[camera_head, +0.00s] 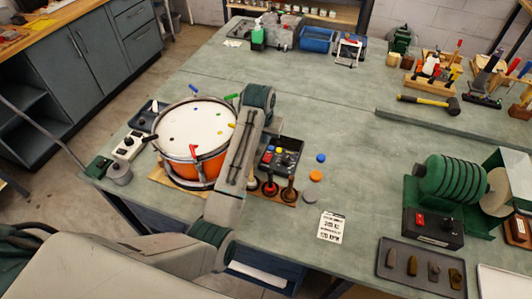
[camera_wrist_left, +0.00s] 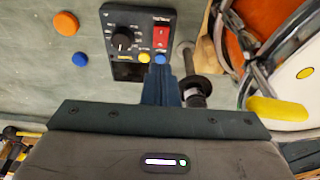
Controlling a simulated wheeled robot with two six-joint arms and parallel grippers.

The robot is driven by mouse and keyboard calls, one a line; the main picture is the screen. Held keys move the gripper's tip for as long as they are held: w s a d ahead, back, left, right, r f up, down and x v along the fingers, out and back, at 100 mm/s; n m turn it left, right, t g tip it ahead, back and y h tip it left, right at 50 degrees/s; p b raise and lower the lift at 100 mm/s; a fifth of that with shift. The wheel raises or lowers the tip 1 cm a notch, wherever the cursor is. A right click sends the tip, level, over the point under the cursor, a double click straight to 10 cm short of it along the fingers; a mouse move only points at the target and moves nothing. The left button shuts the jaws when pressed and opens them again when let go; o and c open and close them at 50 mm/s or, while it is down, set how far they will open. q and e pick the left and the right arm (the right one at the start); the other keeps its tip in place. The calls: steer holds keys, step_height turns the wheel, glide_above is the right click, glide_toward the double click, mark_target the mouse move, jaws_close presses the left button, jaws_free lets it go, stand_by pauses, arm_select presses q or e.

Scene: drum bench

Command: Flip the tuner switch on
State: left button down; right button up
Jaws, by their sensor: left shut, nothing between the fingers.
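The tuner (camera_head: 292,146) is a dark box on the bench just right of the drum. In the left wrist view its panel (camera_wrist_left: 113,17) carries a black knob, a red switch (camera_wrist_left: 161,37), and yellow and blue buttons. Which way the switch is set, I cannot tell. My left gripper (camera_wrist_left: 160,72) is shut and empty, its tips close to the panel edge beside the blue button, apart from the red switch in the picture. In the head view the left gripper (camera_head: 273,129) is partly hidden by my arm beside the tuner. My right gripper is not in view.
The orange drum (camera_head: 210,164) stands left of the tuner, with my left arm crossing over its right side. Dark-handled tools (camera_head: 288,192) stand in front of the tuner. Blue and orange discs (camera_head: 315,176) lie to its right. A green machine (camera_head: 447,178) stands farther right.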

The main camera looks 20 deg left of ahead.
mark_target(267, 160)
arm_select(q)
steer(key=p+x, duration=0.1)
steer(key=x, duration=0.2)
steer(key=s+p+x, duration=0.1)
steer(key=x, duration=0.2)
steer(key=p+x, duration=0.1)
steer(key=x, duration=0.2)
steer(key=shift+s+f+p, duration=0.1)
steer(key=shift+f+p, duration=0.2)
steer(key=shift+f, duration=0.2)
